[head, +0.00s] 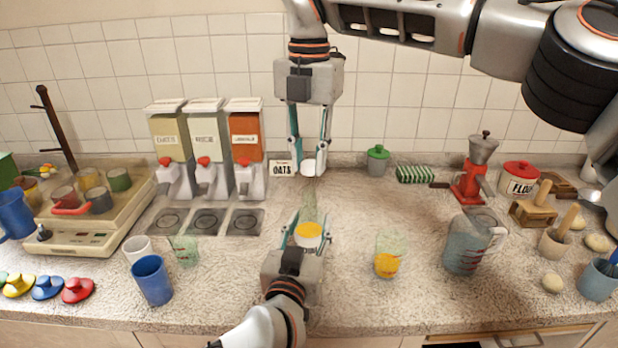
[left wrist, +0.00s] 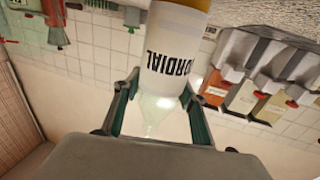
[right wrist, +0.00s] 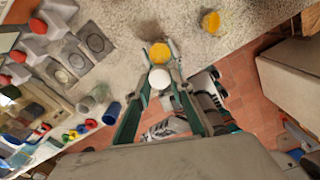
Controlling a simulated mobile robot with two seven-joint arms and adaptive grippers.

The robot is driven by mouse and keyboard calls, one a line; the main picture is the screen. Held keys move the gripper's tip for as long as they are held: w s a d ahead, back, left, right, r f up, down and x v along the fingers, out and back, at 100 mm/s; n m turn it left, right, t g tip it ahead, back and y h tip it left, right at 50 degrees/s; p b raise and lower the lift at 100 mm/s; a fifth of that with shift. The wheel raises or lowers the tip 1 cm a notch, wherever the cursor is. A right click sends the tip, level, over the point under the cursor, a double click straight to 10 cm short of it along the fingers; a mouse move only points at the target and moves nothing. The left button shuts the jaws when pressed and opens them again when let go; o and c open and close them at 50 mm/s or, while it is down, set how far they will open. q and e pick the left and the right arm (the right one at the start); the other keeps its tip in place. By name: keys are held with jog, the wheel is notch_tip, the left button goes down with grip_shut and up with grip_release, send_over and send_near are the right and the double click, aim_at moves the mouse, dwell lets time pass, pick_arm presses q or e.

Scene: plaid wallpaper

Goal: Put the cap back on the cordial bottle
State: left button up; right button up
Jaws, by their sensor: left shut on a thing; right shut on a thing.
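The cordial bottle (head: 309,232) has a clear pale green neck, yellow contents and a white label that shows in the left wrist view (left wrist: 168,65). My left gripper (head: 307,240) is shut around it, holding it near the counter's middle. It looks roughly upright; whether it touches the counter is unclear. My right gripper (head: 310,160) points down, shut on the white cap (head: 309,168). The cap also shows between its fingers in the right wrist view (right wrist: 160,77), beside the bottle's yellow (right wrist: 159,53). Cap and bottle neck are apart.
A glass of orange drink (head: 387,264) and a clear jug (head: 468,243) stand right of the bottle. Left are a blue cup (head: 152,280), an empty glass (head: 185,250) and three dispensers (head: 205,140). An OATS box (head: 283,168) stands behind, near my right gripper.

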aim_at(309, 188)
jog(key=shift+f, duration=1)
jog(key=shift+f, duration=0.1)
jog(key=shift+f, duration=0.8)
jog(key=shift+f, duration=0.6)
jog(key=m, duration=0.5)
jog(key=shift+m, duration=0.3)
jog(key=m, duration=0.7)
jog(key=shift+w+a, duration=0.1)
jog(key=shift+w, duration=0.05)
jog(key=m, duration=0.6)
jog(key=shift+m, duration=0.4)
jog(key=m, duration=0.6)
jog(key=shift+w+m, duration=0.1)
jog(key=shift+m, duration=0.2)
